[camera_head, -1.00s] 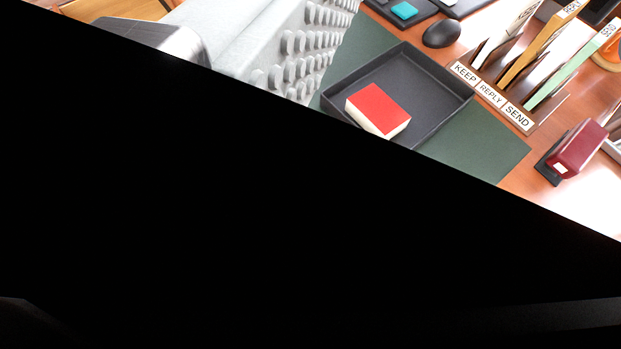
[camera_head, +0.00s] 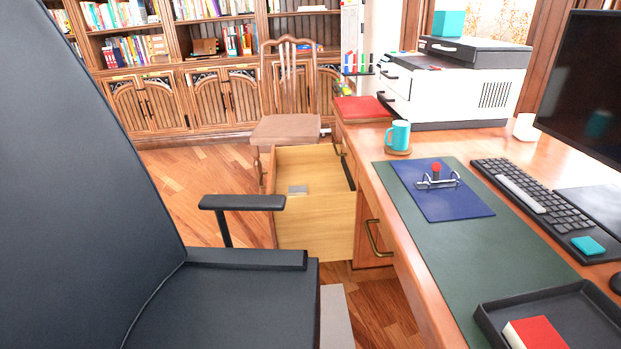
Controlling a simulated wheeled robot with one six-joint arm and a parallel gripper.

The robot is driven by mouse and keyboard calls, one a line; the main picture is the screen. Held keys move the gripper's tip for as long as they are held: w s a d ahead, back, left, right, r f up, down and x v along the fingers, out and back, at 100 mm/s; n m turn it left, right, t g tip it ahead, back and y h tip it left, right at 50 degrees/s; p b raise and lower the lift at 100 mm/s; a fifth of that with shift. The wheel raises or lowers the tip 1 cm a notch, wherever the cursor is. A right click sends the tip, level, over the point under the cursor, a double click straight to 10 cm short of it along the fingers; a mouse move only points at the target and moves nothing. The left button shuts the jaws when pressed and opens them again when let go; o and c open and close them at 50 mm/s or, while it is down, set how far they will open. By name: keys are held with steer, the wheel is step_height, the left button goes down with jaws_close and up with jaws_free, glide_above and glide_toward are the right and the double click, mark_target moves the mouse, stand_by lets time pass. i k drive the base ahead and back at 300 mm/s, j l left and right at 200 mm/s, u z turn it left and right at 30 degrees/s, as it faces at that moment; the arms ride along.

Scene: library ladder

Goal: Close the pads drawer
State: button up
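An open drawer (camera_head: 316,228) with pale wooden sides juts out to the left from the desk (camera_head: 402,262) in the middle of the view. Its front panel and a handle are seen edge-on at its left. A small grey item (camera_head: 297,190) lies inside it; I cannot tell whether it is a pad, and no drawer label can be read. My gripper is not in view.
A black office chair (camera_head: 240,306) stands at the left, its armrest (camera_head: 242,202) in front of the drawer. A wooden chair (camera_head: 286,130) stands behind the drawer. The desk holds a teal mug (camera_head: 398,135), clipboard (camera_head: 440,188), keyboard (camera_head: 535,205), tray (camera_head: 590,310) and printer (camera_head: 455,85).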

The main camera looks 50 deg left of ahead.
mark_target(320, 223)
steer(key=k+j, duration=0.1)
steer(key=k, duration=0.5)
steer(key=k+j+u, duration=0.1)
steer(key=k, duration=0.45)
steer(key=k+j, duration=0.2)
steer(key=j, duration=0.15)
steer(key=k+j+u, duration=0.1)
steer(key=j, duration=0.25)
steer(key=k+j, duration=0.25)
steer(key=j, duration=0.7)
steer(key=i+j, duration=0.15)
steer(key=j, duration=0.35)
steer(key=j+u, duration=0.1)
steer(key=j, duration=0.45)
steer(key=i+j, duration=0.15)
steer(key=j, duration=0.9)
steer(key=i+j, duration=0.3)
steer(key=j, duration=0.15)
steer(key=i+j+u, duration=0.1)
steer(key=i+j, duration=0.2)
steer(key=j, duration=0.15)
steer(key=k+l, duration=0.2)
steer(key=l, duration=0.15)
steer(key=k+l, duration=0.25)
steer(key=i+j+u, duration=0.1)
steer(key=i+j, duration=0.5)
